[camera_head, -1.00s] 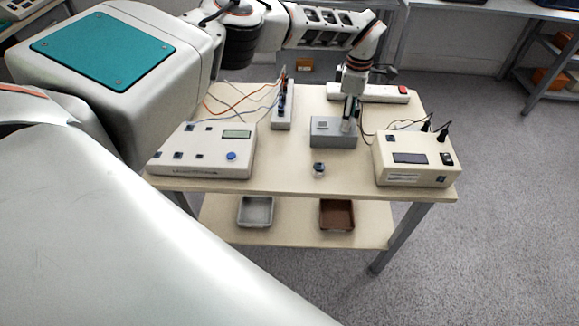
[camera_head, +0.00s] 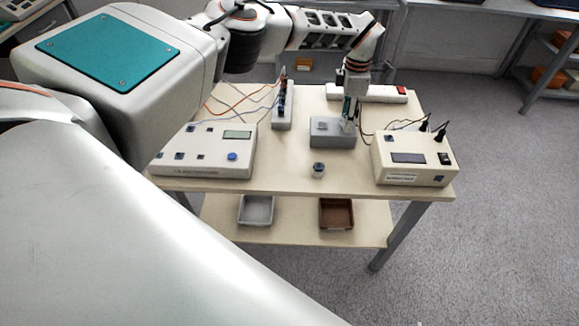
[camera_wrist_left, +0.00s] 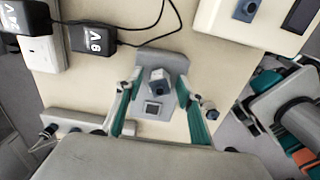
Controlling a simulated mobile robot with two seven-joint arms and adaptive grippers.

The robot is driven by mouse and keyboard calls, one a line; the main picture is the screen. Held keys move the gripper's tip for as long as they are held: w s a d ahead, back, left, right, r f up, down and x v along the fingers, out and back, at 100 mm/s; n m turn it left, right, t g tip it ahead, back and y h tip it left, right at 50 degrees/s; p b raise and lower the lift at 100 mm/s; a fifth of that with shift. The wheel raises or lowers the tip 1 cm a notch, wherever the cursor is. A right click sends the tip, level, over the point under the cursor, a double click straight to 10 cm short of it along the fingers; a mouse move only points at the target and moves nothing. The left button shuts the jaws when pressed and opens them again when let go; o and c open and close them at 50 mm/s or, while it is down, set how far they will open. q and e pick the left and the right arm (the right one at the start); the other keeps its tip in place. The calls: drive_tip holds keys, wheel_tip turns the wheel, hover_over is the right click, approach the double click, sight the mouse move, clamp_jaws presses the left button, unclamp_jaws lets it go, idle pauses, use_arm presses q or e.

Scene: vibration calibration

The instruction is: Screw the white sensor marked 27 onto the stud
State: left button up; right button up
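The grey block (camera_head: 333,140) stands on the table between the two instrument boxes. In the left wrist view, a small grey-blue piece (camera_wrist_left: 157,82) stands up from the block (camera_wrist_left: 176,62); I cannot tell whether it is a sensor or the stud. My left gripper (camera_head: 349,122) is low over the block's right part. Its teal fingers (camera_wrist_left: 156,92) are apart on either side of the piece, with gaps. No number 27 is readable. A teal-fingered end, apparently my right gripper (camera_wrist_left: 280,75), shows partly.
A rack (camera_head: 283,118) with several blue-topped pieces and wires stands left of the block. Instrument boxes stand at left (camera_head: 205,160) and right (camera_head: 415,170). A power strip (camera_head: 372,94) lies behind. A grey tray (camera_head: 257,225) and a brown tray (camera_head: 337,228) sit on the lower shelf.

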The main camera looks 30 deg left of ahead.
use_arm(q)
clamp_jaws()
drive_tip(key=shift+m+b, duration=0.7)
drive_tip(key=shift+m, duration=1.1)
use_arm(e)
drive_tip(key=shift+s+f, duration=0.15)
drive_tip(key=shift+f, duration=0.35)
drive_tip(key=shift+s+f, duration=0.15)
drive_tip(key=shift+f, duration=0.35)
use_arm(q)
drive_tip(key=shift+r+m+b, duration=0.1)
drive_tip(key=shift+m+b, duration=0.5)
drive_tip(key=shift+m, duration=1.3)
use_arm(e)
drive_tip(key=shift+s+f+g, duration=0.3)
drive_tip(key=shift+f, duration=0.6)
use_arm(q)
drive_tip(key=shift+r+m+b, duration=0.1)
drive_tip(key=shift+m+b, duration=0.55)
drive_tip(key=shift+m, duration=1.65)
use_arm(e)
drive_tip(key=shift+s+f, duration=0.2)
drive_tip(key=shift+f, duration=0.3)
drive_tip(key=shift+s+f, duration=0.2)
drive_tip(key=shift+f, duration=0.25)
